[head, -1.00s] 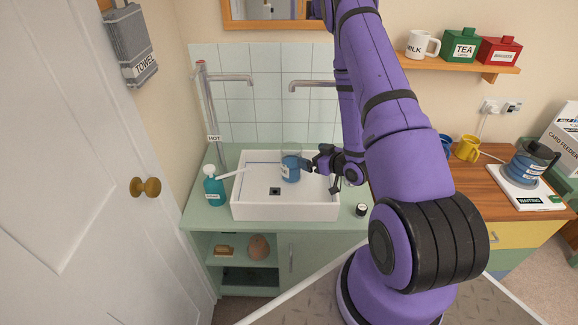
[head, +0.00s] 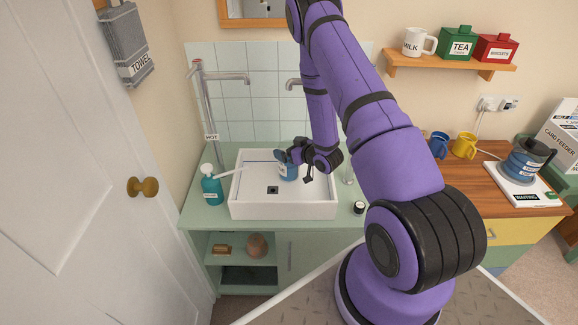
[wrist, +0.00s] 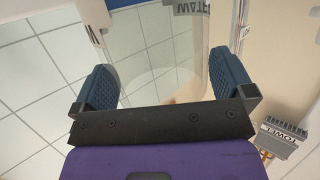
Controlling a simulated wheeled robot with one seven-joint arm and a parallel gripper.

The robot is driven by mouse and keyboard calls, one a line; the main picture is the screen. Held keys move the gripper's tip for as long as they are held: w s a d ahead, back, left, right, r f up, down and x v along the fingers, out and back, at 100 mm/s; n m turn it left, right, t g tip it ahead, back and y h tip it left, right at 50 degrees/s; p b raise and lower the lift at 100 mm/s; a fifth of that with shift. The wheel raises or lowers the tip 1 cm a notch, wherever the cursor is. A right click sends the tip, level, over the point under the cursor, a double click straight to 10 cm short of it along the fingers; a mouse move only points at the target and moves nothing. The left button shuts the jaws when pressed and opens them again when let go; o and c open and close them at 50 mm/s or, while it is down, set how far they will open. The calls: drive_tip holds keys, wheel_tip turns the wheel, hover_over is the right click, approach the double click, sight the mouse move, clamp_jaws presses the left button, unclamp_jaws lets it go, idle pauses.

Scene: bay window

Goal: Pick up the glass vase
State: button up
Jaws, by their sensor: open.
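A clear, blue-tinted vessel with a white label, which looks like the glass vase (head: 288,172), stands in the white sink (head: 250,205). My gripper (head: 287,157) is at its upper part in the head view and hides some of it. In the wrist view a clear glass wall (wrist: 150,55) with a label reading "WATE", upside down, lies between the two blue finger pads. My gripper (wrist: 160,85) is open, with one pad on each side of the glass. I cannot tell whether the pads touch it.
A teal soap bottle (head: 211,188) stands left of the sink, near the hot tap (head: 205,100). A towel (head: 125,45) hangs at upper left.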

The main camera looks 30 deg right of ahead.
drive_tip(key=shift+c, duration=0.2)
drive_tip(key=c, duration=0.5)
drive_tip(key=shift+w, duration=0.1)
drive_tip(key=shift+r, duration=0.1)
wheel_tip(320, 180, up, 10)
idle(0.4)
idle(0.5)
